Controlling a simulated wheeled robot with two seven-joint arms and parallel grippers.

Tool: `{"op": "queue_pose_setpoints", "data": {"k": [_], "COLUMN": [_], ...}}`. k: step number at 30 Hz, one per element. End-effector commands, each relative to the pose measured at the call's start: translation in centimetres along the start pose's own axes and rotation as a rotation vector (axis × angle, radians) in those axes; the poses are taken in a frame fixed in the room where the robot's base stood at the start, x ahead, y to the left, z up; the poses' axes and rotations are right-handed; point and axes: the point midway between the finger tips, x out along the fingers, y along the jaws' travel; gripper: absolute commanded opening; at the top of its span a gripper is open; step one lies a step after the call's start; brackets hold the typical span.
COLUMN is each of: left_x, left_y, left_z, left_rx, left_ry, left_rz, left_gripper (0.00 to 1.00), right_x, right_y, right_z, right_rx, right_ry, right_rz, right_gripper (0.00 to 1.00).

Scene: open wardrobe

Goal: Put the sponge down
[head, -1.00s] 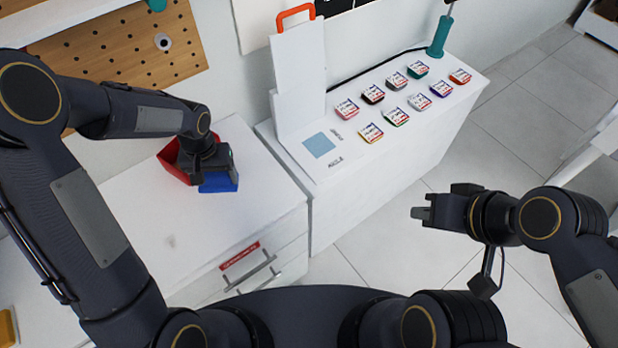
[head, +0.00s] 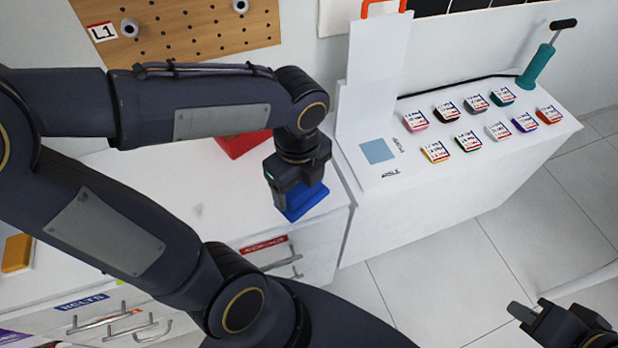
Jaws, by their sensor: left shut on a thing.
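My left gripper (head: 297,190) points down over the right end of the white drawer cabinet's top (head: 200,210). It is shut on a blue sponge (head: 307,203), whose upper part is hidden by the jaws. The sponge is near the top's right edge; I cannot tell whether it touches the surface. My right gripper (head: 522,313) is at the lower right over the floor, far from the sponge, and its jaw state is unclear.
A red container (head: 242,144) stands behind my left gripper, partly hidden by my arm. A yellow-orange block (head: 17,253) lies far left. To the right, a white cabinet (head: 440,190) carries several small labelled packs, a light-blue square (head: 377,151) and a teal-handled tool (head: 537,66).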

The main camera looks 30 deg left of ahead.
Motion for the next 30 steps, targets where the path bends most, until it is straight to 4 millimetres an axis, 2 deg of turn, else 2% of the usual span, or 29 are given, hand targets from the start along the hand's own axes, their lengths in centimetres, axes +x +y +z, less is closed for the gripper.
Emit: {"op": "queue_pose_setpoints", "data": {"k": [5,11,16,19,26,30], "left_x": [1.5,3.7,7.0,8.3,9.9,12.1], "left_y": [-2.4,-6.2,-8.3,-9.1,-10.2,-10.2], "left_z": [2.2,5.6,7.4,8.2,9.0,9.0], "left_rx": [0.007,0.006,0.007,0.007,0.007,0.008], "left_ry": [0.002,0.001,0.002,0.000,0.000,0.000], "left_rz": [0.008,0.006,0.006,0.004,0.003,0.004], "left_gripper": [0.54,0.54,0.54,0.54,0.54,0.54], "right_x": [-0.1,-0.5,-0.4,-0.4,-0.5,-0.3], "right_y": [-0.1,-0.2,-0.2,-0.2,-0.2,-0.1], "right_z": [-0.1,-0.3,-0.2,-0.2,-0.2,-0.1], "right_rx": [0.000,0.000,0.000,0.000,0.000,0.000], "right_ry": [0.000,0.000,0.000,0.000,0.000,0.000], "right_rz": [0.000,0.000,0.000,0.000,0.000,0.000], "right_gripper": [0.00,0.00,0.00,0.00,0.00,0.00]}}
